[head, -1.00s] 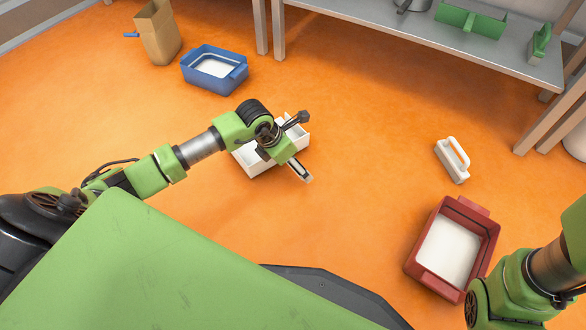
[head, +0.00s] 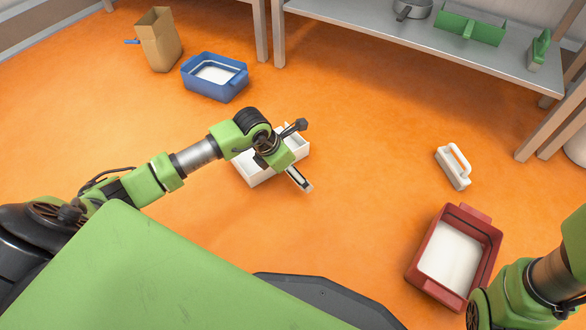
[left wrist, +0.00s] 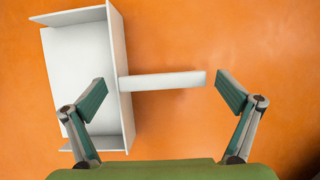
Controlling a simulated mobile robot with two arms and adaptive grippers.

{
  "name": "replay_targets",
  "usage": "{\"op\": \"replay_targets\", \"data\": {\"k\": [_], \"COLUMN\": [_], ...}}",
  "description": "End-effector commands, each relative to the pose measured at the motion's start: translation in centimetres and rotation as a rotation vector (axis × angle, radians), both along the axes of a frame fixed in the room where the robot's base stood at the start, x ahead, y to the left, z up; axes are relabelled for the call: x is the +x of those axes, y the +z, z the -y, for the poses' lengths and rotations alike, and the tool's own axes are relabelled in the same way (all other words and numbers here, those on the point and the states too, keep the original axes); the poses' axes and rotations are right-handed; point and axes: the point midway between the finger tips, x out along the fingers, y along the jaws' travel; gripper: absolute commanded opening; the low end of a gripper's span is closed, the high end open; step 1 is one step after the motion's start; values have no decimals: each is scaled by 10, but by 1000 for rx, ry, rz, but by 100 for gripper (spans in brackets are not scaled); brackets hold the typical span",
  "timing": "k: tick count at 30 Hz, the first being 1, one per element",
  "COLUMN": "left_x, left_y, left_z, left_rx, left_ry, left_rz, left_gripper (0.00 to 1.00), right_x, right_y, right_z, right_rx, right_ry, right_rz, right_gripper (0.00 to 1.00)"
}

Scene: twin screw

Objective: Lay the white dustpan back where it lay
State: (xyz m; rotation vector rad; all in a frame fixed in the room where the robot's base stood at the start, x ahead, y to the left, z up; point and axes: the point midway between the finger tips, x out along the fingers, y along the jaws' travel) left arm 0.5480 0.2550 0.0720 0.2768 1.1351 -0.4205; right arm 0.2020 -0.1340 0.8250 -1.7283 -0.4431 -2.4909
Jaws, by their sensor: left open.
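The white dustpan (head: 254,173) lies on the orange floor, partly hidden behind my left arm. In the left wrist view the dustpan (left wrist: 85,75) fills the left part, with its handle pointing right. My left gripper (left wrist: 163,95) is open, its fingers apart with the handle's length spanning the gap between them. The left finger overlaps the pan in the picture and the right finger is just past the handle's end; neither is closed on it. In the head view the left gripper (head: 299,180) is beside the dustpan. The right arm shows at bottom right, its fingers out of view.
A white brush (head: 453,167) and a red box (head: 413,268) are on the floor at right. A blue box (head: 205,88) and a brown bag (head: 160,42) stand at upper left. A grey shelf (head: 400,35) holds a green dustpan (head: 475,27), a green brush (head: 539,48) and a pot.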

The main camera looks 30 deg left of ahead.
Motion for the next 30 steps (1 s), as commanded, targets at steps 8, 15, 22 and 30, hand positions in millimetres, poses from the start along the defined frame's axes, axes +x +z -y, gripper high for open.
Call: {"op": "replay_targets", "data": {"k": [8, 15, 22, 30], "left_x": [-20, -34, -38, -37], "left_y": [57, 91, 100, 103], "left_z": [-11, -18, -20, -9], "left_rx": [2, 1, 0, -28], "left_ry": [-1, 0, 1, -7], "left_rz": [0, 0, 0, 4], "left_gripper": [100, 100, 100, 100], "right_x": [0, 0, 0, 0], "right_y": [46, 68, 73, 72], "right_z": [0, 0, 0, 0], "right_rx": [0, 1, 1, 1], "right_ry": [-1, -1, -1, -1], "right_rz": [0, 1, 1, 1], "right_gripper": [38, 38, 38, 38]}}
